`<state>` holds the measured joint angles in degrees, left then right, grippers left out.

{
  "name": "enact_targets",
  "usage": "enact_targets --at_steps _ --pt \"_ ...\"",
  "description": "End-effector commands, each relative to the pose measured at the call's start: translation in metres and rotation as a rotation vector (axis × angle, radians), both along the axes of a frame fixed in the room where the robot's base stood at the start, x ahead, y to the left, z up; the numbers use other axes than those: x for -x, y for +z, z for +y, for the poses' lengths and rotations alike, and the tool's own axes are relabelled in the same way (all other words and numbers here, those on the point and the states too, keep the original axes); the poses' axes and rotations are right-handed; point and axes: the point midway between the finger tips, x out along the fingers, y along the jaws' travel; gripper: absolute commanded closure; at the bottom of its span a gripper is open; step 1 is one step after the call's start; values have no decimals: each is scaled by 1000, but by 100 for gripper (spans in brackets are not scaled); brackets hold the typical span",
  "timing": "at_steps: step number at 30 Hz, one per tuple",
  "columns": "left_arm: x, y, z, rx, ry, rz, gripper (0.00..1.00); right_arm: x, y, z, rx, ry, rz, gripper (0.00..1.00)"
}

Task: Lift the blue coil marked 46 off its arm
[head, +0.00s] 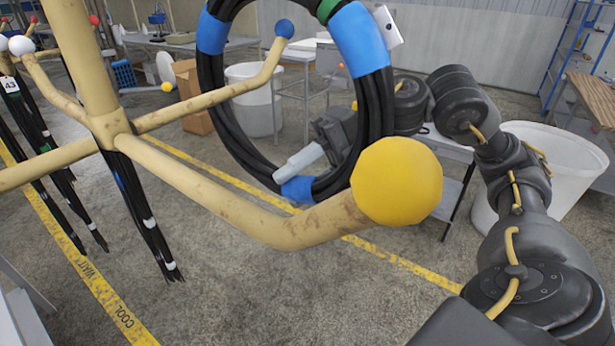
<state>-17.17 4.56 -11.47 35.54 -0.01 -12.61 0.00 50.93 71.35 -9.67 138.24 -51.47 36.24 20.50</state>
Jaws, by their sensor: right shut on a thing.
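A large black coil (375,100) with blue bands hangs as an upright ring at upper centre, its top cut off by the frame. A white tag (388,26) sticks out at its upper right, its number not legible. My right gripper (287,176) reaches through from the right and is shut on the coil's lower rim, at the bottom blue band. A tan arm with a yellow ball (398,181) passes in front, and the ball hides part of the coil's lower right. A tan arm with a blue ball (285,28) crosses the ring's left side. My left gripper is out of view.
The tan post (88,60) stands at left with several arms. Bundles of black hoses (148,215) hang there, one tagged 43 (10,85). White bins (253,95) and a table stand behind. The floor in front is clear.

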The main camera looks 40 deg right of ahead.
Motion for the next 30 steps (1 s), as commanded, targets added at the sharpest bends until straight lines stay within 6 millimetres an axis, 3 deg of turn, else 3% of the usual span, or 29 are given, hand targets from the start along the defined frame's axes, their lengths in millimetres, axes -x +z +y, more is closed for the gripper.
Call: enact_targets --at_steps 7,15,30 --pt "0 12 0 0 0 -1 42 -20 3 0 -3 0 -1 100" --pt "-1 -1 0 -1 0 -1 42 -26 -1 -23 -2 -4 -1 100" --pt "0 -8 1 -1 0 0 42 -37 1 -61 -2 -2 -1 100"
